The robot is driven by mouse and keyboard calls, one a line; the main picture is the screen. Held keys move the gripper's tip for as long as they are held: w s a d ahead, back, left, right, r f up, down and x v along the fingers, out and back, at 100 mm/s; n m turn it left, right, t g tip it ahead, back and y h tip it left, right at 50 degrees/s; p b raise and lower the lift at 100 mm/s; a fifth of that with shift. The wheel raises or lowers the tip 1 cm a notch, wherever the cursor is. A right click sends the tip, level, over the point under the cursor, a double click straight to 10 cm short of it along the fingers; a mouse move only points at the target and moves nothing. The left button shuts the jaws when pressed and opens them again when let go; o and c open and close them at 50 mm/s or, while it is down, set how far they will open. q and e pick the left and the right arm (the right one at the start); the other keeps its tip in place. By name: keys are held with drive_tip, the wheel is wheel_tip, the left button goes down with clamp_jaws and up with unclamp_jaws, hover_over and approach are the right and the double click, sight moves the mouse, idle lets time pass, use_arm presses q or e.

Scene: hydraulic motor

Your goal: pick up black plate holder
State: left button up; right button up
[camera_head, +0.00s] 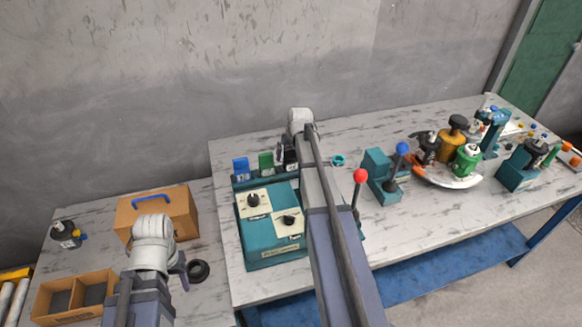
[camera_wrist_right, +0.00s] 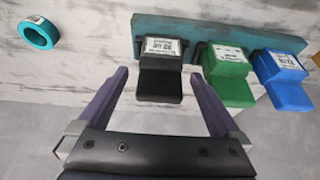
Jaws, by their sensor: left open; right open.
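The black plate holder (camera_wrist_right: 160,82) hangs on a teal rack (camera_wrist_right: 208,27) in the right wrist view, with a white printed label on its top. My right gripper (camera_wrist_right: 159,75) is open, with one finger on each side of the black holder and a gap on both sides. In the head view my right gripper (camera_head: 290,152) is at the rack's right end and largely covers the black holder. My left gripper (camera_head: 182,268) is open and empty over the left table, partly hidden by its own wrist.
A green holder (camera_wrist_right: 228,75) sits close beside my right gripper's finger, then a blue holder (camera_wrist_right: 283,80). A teal ring (camera_wrist_right: 39,33) lies apart on the table. A teal control box (camera_head: 270,225) stands in front of the rack. An orange box (camera_head: 158,214) is on the left table.

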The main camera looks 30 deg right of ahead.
drive_tip(key=shift+w+f, duration=0.25)
drive_tip(key=shift+f, duration=0.45)
use_arm(q)
drive_tip(key=shift+f, duration=0.65)
use_arm(e)
drive_tip(key=shift+r, duration=0.1)
drive_tip(key=c, duration=1.4)
use_arm(q)
drive_tip(key=shift+r, duration=0.1)
use_arm(e)
wheel_tip(320, 180, up, 10)
drive_tip(key=p, duration=0.9)
drive_tip(key=shift+p, duration=0.4)
use_arm(q)
wheel_tip(320, 180, up, 10)
